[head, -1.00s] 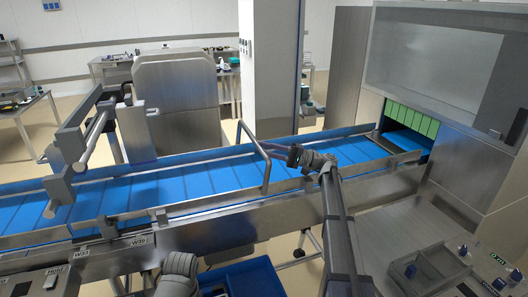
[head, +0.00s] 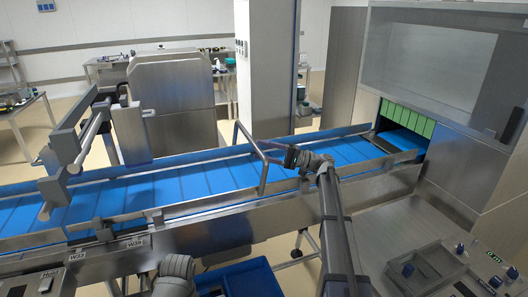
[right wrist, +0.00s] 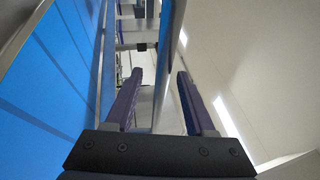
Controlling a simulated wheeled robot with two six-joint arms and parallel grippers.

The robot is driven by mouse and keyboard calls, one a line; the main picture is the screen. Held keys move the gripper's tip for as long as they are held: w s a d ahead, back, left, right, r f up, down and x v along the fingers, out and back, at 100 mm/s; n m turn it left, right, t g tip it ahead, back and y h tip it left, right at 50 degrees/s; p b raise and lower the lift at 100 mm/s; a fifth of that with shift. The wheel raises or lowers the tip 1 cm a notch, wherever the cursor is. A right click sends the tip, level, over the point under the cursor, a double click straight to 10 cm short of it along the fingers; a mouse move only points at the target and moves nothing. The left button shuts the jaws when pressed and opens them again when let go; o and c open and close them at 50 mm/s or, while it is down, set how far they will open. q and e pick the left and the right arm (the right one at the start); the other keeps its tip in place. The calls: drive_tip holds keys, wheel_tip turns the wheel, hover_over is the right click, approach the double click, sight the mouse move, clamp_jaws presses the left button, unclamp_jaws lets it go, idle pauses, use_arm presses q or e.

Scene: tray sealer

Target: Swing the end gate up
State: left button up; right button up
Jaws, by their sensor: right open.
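A bent metal tube frame (head: 263,160), which looks like the end gate, stands up over the blue belt in the head view. One side slants down to the near rail and its top bar reaches back over the belt. My right gripper (head: 288,156) is just right of it, level with its upper part, pointing left. In the right wrist view the right gripper's two fingers (right wrist: 158,88) are apart, with a long metal bar (right wrist: 168,60) running between them. I cannot tell whether they touch it. My left gripper is out of view.
The blue conveyor belt (head: 190,184) runs to the sealer opening with green strips (head: 408,118) at right. A grey bracket assembly (head: 62,160) stands over its left end. A control panel (head: 430,272) is at lower right, a blue crate (head: 240,280) below the rail.

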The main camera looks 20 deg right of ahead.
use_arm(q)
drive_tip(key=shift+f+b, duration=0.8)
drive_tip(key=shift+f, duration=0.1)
use_arm(e)
drive_tip(key=v, duration=0.7)
drive_tip(key=shift+d, duration=0.35)
drive_tip(key=shift+s+f, duration=0.15)
